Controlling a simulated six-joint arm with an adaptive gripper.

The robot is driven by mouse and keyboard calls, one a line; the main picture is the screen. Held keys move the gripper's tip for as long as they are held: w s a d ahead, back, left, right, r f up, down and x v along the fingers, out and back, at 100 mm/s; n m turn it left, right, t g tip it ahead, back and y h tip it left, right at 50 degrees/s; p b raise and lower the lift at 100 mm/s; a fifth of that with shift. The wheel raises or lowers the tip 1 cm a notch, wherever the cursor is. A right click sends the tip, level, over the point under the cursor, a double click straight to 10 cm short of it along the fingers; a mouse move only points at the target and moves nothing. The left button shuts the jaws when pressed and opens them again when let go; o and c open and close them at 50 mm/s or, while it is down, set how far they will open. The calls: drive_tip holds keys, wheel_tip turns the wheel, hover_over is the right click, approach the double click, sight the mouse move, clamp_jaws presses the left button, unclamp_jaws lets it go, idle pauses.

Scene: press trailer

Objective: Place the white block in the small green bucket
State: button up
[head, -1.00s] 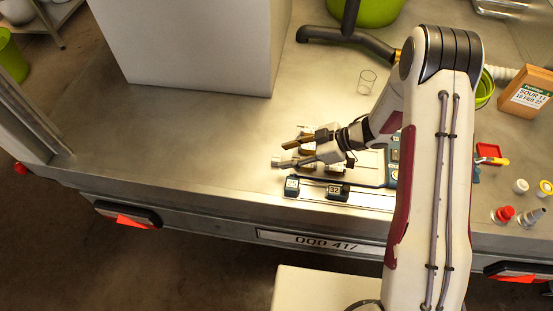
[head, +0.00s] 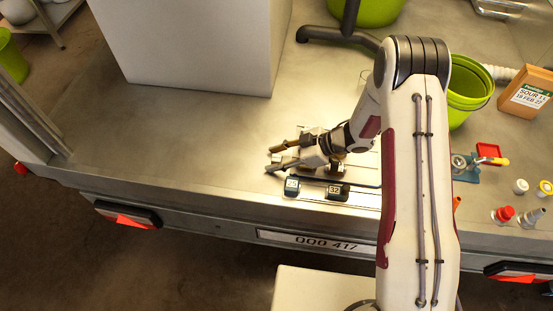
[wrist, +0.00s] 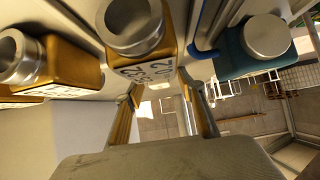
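The small green bucket (head: 468,92) stands on the metal counter right of my arm, partly hidden behind it. My gripper (head: 276,160) is low over the counter at the middle, far left of the bucket, with its two fingers apart. In the wrist view the fingers are also spread, with a brown bottle with a silver cap (wrist: 150,62) close by them. I cannot make out a small white block for sure. The only large white block-shaped thing is a tall box (head: 195,45) at the back left.
Black number blocks (head: 337,191) stand near the front edge beside my gripper. A teal bottle (wrist: 250,48) shows in the wrist view. The counter left of my gripper is clear.

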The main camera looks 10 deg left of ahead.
sight(277, 158)
clamp_jaws()
drive_tip(key=shift+r, duration=0.15)
drive_tip(key=shift+r, duration=4.85)
